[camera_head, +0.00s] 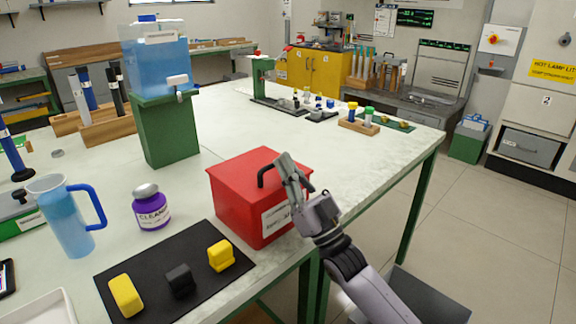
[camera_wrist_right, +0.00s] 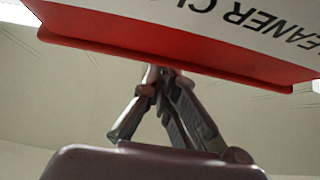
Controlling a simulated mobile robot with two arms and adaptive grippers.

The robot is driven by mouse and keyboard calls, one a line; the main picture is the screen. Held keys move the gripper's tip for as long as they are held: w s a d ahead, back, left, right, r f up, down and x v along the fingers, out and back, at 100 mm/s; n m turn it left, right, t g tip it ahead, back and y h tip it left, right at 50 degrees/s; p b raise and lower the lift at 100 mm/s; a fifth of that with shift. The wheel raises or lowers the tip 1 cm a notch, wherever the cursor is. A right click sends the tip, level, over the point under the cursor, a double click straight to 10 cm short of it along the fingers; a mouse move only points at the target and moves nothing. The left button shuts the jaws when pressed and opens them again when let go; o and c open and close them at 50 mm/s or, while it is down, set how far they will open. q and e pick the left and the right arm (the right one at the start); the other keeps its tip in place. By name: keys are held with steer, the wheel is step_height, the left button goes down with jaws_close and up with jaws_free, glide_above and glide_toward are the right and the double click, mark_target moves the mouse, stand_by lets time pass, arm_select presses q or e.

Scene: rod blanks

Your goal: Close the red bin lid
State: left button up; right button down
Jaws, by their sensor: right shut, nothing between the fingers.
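The red bin (camera_head: 238,200) stands near the table's front edge, with a white label on its front. Its red lid (camera_head: 240,172) lies over the top and looks closed, with a black handle on it. My right gripper (camera_head: 285,160) is at the lid's right side by the handle, with its fingers shut and empty. In the right wrist view the gripper (camera_wrist_right: 165,75) points up at the red rim (camera_wrist_right: 150,58) and the white label (camera_wrist_right: 220,25). I cannot tell whether the fingertips touch the bin. My left gripper is not in view.
A purple cleaner bottle (camera_head: 151,207) and a blue jug (camera_head: 66,215) stand left of the bin. A black mat (camera_head: 150,285) with yellow and black blocks lies in front. A water tank on a green stand (camera_head: 167,130) is behind.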

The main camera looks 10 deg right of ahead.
steer(key=shift+f, duration=0.35)
